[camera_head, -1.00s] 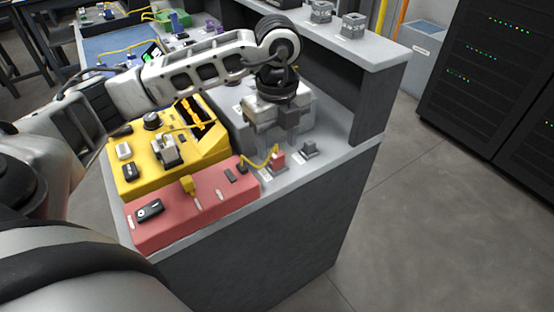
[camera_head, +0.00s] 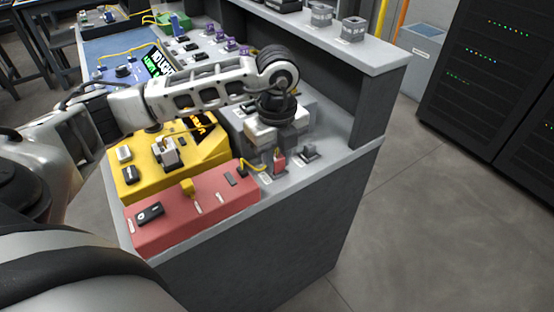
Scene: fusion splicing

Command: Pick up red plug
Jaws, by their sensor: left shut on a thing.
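The red plug (camera_head: 279,164) stands upright near the front right of the grey bench top, with a yellow cable leading from it to the red box (camera_head: 200,208). My left gripper (camera_head: 278,151) is above it, fingers pointing down, shut on its upper part. The fingertips are small and partly hidden here. The plug appears at or just above the bench; I cannot tell whether it is clear of it. My right gripper is not in view.
A yellow machine (camera_head: 150,178) stands behind the red box. A small grey block (camera_head: 310,153) sits right of the plug. A raised grey shelf (camera_head: 372,60) rises behind the arm. Black racks (camera_head: 490,90) stand at the right, beyond open floor.

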